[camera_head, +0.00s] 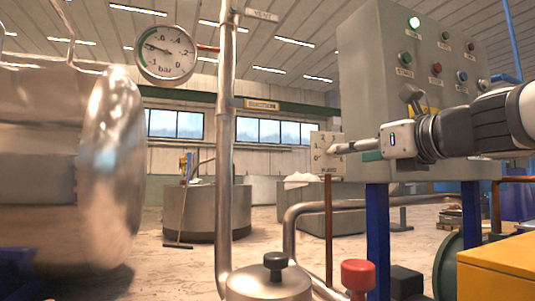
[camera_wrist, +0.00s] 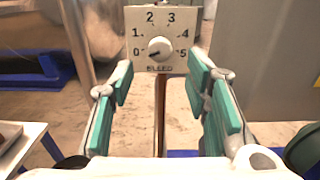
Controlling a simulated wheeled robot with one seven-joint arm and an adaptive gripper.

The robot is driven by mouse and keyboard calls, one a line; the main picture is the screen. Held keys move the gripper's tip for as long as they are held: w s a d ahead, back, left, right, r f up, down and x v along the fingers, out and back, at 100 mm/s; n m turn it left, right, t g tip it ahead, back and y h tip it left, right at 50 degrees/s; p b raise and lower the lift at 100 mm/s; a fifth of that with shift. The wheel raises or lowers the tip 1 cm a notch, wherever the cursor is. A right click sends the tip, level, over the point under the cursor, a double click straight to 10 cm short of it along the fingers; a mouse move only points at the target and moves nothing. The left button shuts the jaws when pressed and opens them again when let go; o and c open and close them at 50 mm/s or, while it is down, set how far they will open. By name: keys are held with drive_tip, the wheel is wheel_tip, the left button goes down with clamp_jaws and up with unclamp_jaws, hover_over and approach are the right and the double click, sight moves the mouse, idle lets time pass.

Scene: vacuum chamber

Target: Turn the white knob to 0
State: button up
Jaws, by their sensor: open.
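The white knob (camera_wrist: 160,49) sits on a pale dial plate (camera_wrist: 140,18) marked 0 to 5 and labelled BLEED. A dark mark on the knob's left side points left and slightly down, close to the 0. My gripper (camera_wrist: 160,86) is open, with teal pads on both fingers. Nothing is between the fingers; the knob shows ahead of them, in line with the gap. In the head view my gripper (camera_head: 345,148) reaches from the right to the front of the dial plate (camera_head: 318,140). There the fingers cover the plate's right part, and I cannot make out the knob.
A grey control box (camera_head: 410,60) with buttons and a lit green lamp stands behind my arm. A pressure gauge (camera_head: 166,52) and a vertical pipe (camera_head: 224,150) are left of the plate. A red knob (camera_head: 358,274) and a black-capped metal part (camera_head: 270,280) stand low in front.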

drive_tip(key=v, duration=0.6)
idle(0.4)
